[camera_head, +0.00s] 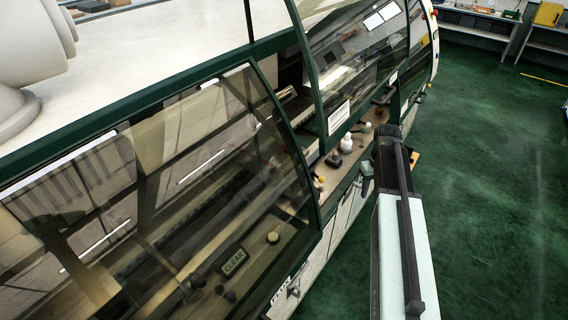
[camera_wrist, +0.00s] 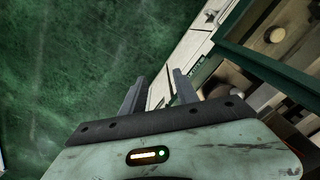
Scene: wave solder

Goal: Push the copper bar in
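My gripper (camera_wrist: 159,75) shows in the wrist view with its two grey fingers apart and nothing between them. Beyond the fingers are the green floor and the machine's pale side panels. In the head view my arm reaches up along the right side of the machine (camera_head: 136,75), and its far end hides part of the ledge. I cannot make out a copper bar for certain in either view. A small orange-tan piece (camera_head: 415,158) shows just right of my arm's end; I cannot tell what it is.
The green floor (camera_head: 490,180) to the right is open. Shelves (camera_head: 480,30) stand at the back.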

